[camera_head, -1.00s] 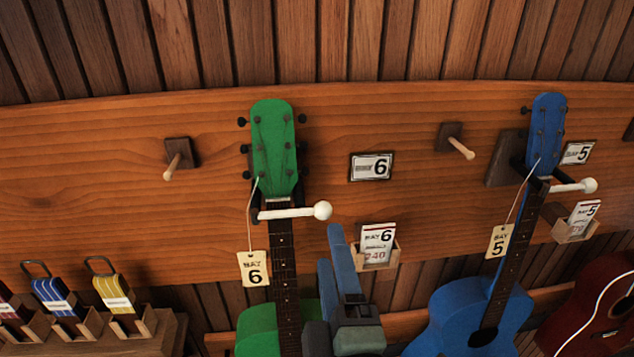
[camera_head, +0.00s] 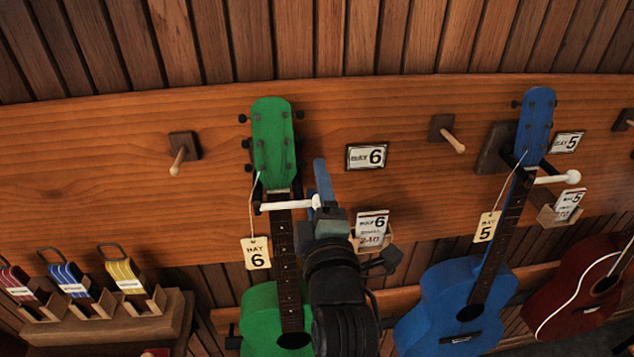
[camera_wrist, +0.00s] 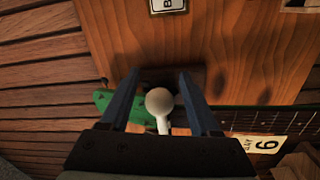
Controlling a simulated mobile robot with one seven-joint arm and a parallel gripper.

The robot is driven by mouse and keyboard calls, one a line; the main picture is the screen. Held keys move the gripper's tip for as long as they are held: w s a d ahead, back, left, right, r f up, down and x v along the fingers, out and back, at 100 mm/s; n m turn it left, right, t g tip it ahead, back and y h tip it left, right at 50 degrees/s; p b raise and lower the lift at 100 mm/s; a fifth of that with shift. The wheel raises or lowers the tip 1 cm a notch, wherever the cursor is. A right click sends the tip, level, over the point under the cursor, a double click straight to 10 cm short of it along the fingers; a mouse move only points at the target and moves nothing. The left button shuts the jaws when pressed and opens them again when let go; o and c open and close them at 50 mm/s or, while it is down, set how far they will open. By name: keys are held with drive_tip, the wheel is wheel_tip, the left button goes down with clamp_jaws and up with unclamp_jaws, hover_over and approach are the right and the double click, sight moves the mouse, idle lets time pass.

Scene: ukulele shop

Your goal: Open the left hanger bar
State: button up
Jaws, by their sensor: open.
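The left hanger bar (camera_head: 288,205) is a white rod lying across the neck of the green ukulele (camera_head: 274,150), just below its headstock. Its right end is covered by my gripper (camera_head: 322,185) in the head view. In the wrist view, the bar's round white knob (camera_wrist: 160,102) sits between the two blue fingers of my gripper (camera_wrist: 158,76). The fingers are open, with a visible gap on each side of the knob. The green headstock (camera_wrist: 112,103) shows behind the left finger.
A blue ukulele (camera_head: 455,305) hangs to the right behind its own white bar (camera_head: 555,178). A card box (camera_head: 372,232) is close to my gripper's right. Wooden pegs (camera_head: 180,160) stick out of the board. Strap holders (camera_head: 90,290) stand at lower left.

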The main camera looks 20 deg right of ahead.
clamp_jaws()
idle(0.3)
idle(1.1)
